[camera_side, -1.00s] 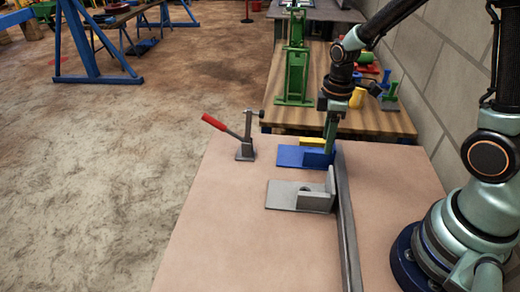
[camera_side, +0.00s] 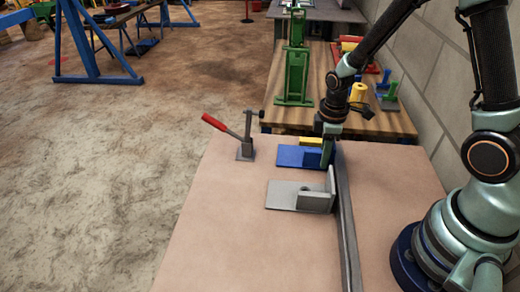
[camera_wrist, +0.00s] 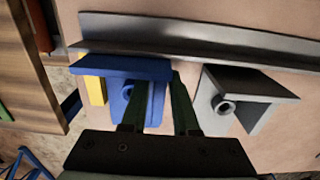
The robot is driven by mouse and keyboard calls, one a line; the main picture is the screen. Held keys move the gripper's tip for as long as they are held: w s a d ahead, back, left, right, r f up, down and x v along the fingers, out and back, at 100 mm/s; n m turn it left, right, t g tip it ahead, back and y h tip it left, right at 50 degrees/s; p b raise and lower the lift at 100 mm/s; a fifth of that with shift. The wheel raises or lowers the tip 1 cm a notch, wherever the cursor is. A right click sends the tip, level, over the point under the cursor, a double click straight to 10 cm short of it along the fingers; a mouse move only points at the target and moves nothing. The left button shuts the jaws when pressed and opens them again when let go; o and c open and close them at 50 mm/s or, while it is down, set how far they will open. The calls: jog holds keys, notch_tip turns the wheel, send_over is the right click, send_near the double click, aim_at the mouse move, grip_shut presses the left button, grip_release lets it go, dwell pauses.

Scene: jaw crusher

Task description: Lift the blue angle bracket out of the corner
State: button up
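The blue angle bracket (camera_side: 290,155) lies on the tan table in the corner between a dark steel rail (camera_side: 347,225) and a yellow block (camera_side: 308,140). In the wrist view the bracket (camera_wrist: 115,66) has its upright wall along the rail, with a blue round boss in front of it. My gripper (camera_side: 327,165) is low at the bracket's rail end. In the wrist view its green fingers (camera_wrist: 160,100) are apart, with blue bracket between them. The left finger overlaps the bracket, and the right one is just past its right edge. Contact cannot be told.
A grey angle bracket (camera_side: 285,195) lies against the rail beside the blue one, close to my right finger in the wrist view. A red-handled clamp (camera_side: 243,147) stands at the table's left edge. A wooden bench (camera_side: 385,118) with parts is behind. The table's front is clear.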

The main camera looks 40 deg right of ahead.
grip_shut()
jog(key=shift+a, duration=0.1)
jog(key=shift+s+a+r, duration=0.15)
jog(key=shift+a, duration=0.3)
jog(key=shift+s+a+r, duration=0.1)
jog(key=shift+a+r, duration=0.05)
jog(key=shift+a, duration=0.3)
notch_tip(320, 180, up, 10)
dwell(1.3)
